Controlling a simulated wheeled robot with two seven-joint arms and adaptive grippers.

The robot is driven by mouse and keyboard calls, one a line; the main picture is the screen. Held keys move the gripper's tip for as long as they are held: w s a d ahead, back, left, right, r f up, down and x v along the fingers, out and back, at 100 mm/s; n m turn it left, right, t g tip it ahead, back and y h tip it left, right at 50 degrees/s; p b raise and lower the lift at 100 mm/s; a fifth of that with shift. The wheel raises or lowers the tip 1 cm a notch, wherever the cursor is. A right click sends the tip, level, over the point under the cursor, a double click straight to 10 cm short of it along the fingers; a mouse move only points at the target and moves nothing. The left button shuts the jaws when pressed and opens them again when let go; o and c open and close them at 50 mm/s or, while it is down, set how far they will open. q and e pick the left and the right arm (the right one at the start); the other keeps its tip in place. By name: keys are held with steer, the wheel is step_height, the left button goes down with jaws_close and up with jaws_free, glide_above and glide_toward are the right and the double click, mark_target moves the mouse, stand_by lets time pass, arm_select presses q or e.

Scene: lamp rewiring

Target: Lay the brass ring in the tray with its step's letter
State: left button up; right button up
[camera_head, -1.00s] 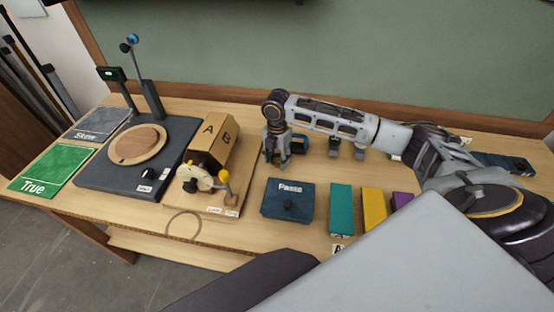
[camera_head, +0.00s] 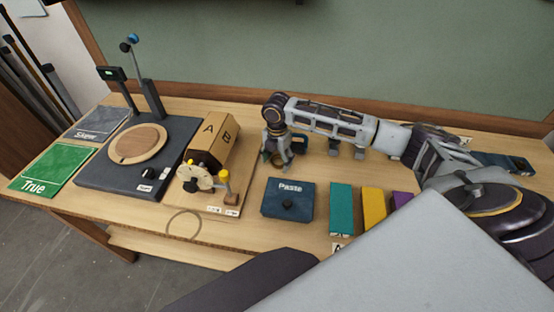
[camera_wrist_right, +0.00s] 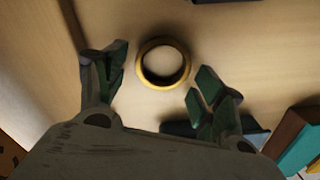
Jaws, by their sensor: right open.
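The brass ring (camera_wrist_right: 163,86) lies flat on the table in the right wrist view, between and just beyond the tips of my open right gripper (camera_wrist_right: 158,82). The gripper is empty. In the head view my right gripper (camera_head: 278,159) points down beside the lettered box, and the ring (camera_head: 277,160) shows small and dark between its fingers. A teal tray (camera_head: 341,210), a yellow tray (camera_head: 374,208) and a purple tray (camera_head: 401,199) stand in a row at the front right. A letter A label sits before the teal one; other labels are hidden by my arm. My left gripper is not in view.
A box lettered A and B (camera_head: 222,130) with a crank stands left of the gripper. A blue Paste box (camera_head: 288,200) lies in front of it. Further left are a dark stand with a wooden disc (camera_head: 138,143) and the True (camera_head: 50,170) and Skew (camera_head: 98,124) mats.

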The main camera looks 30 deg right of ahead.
step_height(320, 180, up, 12)
stand_by(0.9)
steer(key=shift+o, duration=0.6)
steer(key=shift+r, duration=0.2)
